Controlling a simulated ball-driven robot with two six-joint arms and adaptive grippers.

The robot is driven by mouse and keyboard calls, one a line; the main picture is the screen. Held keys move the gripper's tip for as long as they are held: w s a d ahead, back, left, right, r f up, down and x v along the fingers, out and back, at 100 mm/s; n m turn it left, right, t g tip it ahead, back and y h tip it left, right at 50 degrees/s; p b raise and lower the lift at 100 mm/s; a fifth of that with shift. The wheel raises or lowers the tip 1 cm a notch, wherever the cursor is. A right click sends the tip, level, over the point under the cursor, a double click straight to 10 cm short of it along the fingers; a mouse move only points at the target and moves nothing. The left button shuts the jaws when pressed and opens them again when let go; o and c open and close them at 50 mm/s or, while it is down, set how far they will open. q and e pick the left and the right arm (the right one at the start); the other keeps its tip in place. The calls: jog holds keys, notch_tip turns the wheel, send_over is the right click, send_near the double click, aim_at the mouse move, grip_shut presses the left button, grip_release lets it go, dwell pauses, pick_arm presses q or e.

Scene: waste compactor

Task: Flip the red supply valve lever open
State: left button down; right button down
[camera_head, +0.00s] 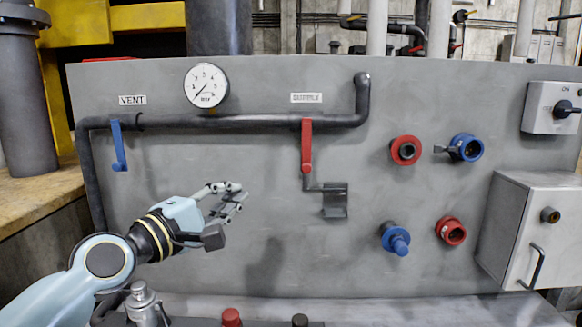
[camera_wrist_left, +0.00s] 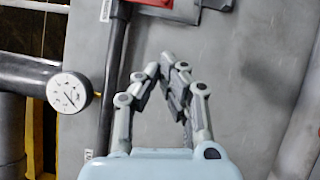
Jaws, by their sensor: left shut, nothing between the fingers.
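The red supply valve lever (camera_head: 307,147) hangs straight down from the dark horizontal pipe, under the SUPPLY label (camera_head: 306,98). Part of the lever (camera_wrist_left: 152,3) also shows at the top edge of the left wrist view, mostly cut off. My left gripper (camera_head: 240,191) is in front of the grey panel, left of the lever and lower than it, apart from it. In the left wrist view its fingers (camera_wrist_left: 172,72) come together at the tips with nothing between them. My right gripper is not in view.
A blue vent lever (camera_head: 118,146) hangs at the left, with a pressure gauge (camera_head: 206,85) between the levers. A dark bracket (camera_head: 335,203) sits just below the red lever. Red and blue couplings (camera_head: 405,150) and a grey box (camera_head: 530,232) are at the right.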

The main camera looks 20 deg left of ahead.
pick_arm(q)
send_near(307, 148)
jog(key=w+a+f, duration=0.3)
jog(key=a+f, duration=0.1)
jog(key=shift+w+d+r+p, duration=0.2)
jog(key=shift+w+d+p, duration=0.3)
jog(key=shift+d, duration=0.35)
jog(key=shift+w+d+r+p, duration=0.2)
jog(key=shift+w+d+p, duration=0.15)
jog(key=shift+w+d, duration=0.35)
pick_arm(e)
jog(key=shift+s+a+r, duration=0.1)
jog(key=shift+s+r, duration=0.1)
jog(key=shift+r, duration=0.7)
pick_arm(q)
jog(key=shift+s+d, duration=0.15)
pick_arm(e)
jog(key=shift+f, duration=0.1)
